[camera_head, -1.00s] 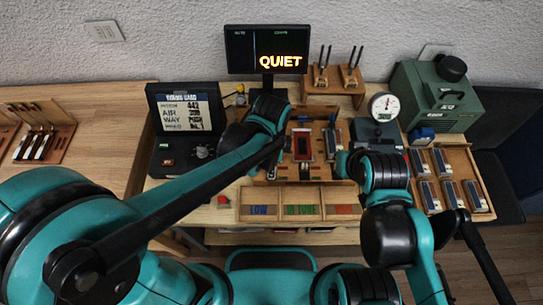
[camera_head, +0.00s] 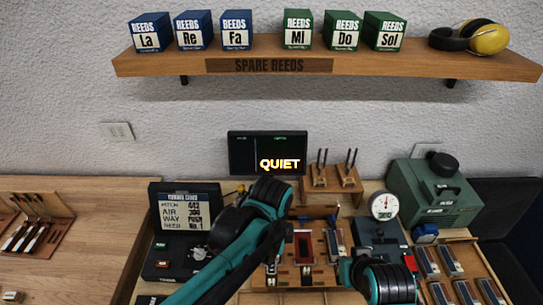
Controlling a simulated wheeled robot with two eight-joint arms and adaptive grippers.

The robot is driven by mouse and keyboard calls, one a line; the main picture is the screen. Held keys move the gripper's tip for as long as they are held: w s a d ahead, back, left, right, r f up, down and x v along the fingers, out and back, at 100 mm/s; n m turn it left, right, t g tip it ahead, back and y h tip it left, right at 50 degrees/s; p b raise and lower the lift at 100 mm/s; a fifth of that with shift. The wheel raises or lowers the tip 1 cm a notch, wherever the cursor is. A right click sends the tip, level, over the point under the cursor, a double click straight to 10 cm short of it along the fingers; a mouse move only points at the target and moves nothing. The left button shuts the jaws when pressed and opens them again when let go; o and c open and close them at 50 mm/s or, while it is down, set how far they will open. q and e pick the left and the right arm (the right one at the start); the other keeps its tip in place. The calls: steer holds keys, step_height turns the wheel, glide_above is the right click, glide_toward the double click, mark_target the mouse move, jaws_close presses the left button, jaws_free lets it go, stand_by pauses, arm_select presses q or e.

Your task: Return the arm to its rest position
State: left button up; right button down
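My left arm, teal and black, comes up from the bottom left in the head view. Its wrist bulk covers most of the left gripper (camera_head: 297,214), which is over the left back part of the wooden work tray (camera_head: 262,272); I cannot tell its finger opening. My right arm's black ringed wrist (camera_head: 390,283) stands at the bottom, right of the tray. The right gripper's fingers are hidden or cut off. I see nothing clearly held. The tray bears a dark red-faced block (camera_head: 303,246) and a grey-topped block (camera_head: 335,243).
A screen (camera_head: 267,152) reads QUIET. A tuning card (camera_head: 184,214), a wooden tool stand (camera_head: 331,183), a round gauge (camera_head: 384,205) and a green machine (camera_head: 433,193) surround the tray. Several reed blocks (camera_head: 440,262) lie at the right. A shelf (camera_head: 180,62) holds reed boxes and ear muffs.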

arm_select(q)
steer(key=s+a+n+t+b, duration=0.1)
steer(key=a+n+t, duration=0.6)
steer(key=a+n, duration=1)
steer(key=shift+s+a+f+n+b, duration=0.3)
steer(key=shift+a+n+b, duration=0.15)
steer(key=shift+b, duration=0.25)
